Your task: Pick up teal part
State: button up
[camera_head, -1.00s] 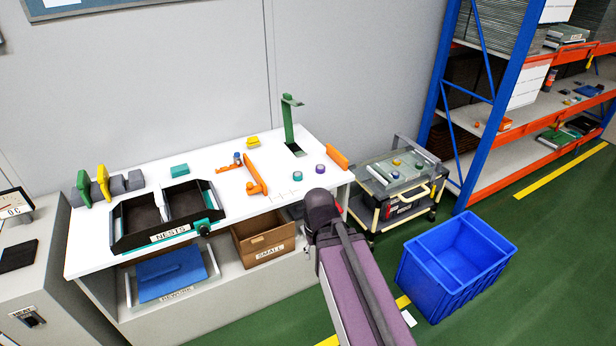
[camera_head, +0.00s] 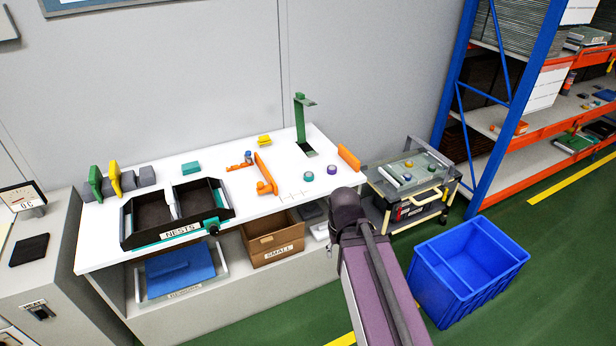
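A small teal block (camera_head: 191,168) lies on the white bench top (camera_head: 225,158), behind the black tray marked NESTS (camera_head: 130,229). A small round part with a teal top (camera_head: 309,176) stands farther right, beside a round purple-topped part (camera_head: 332,168). The tray also has a teal front strip and a dark knob. I cannot tell from the picture which teal thing the task names. My arm's dark joint and purple link show at the bench's front right. My gripper's fingers do not show.
A green stand (camera_head: 301,122) rises at the bench's back right. Orange fixtures (camera_head: 263,172) and a yellow part (camera_head: 264,140) are near the middle. A cart (camera_head: 412,211), a blue crate (camera_head: 468,262) and a rack (camera_head: 490,130) stand to the right. Grey blocks line the left.

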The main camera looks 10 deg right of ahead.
aim_at(309, 176)
jog(key=u, duration=0.05)
jog(key=i, duration=0.95)
jog(key=z, duration=0.05)
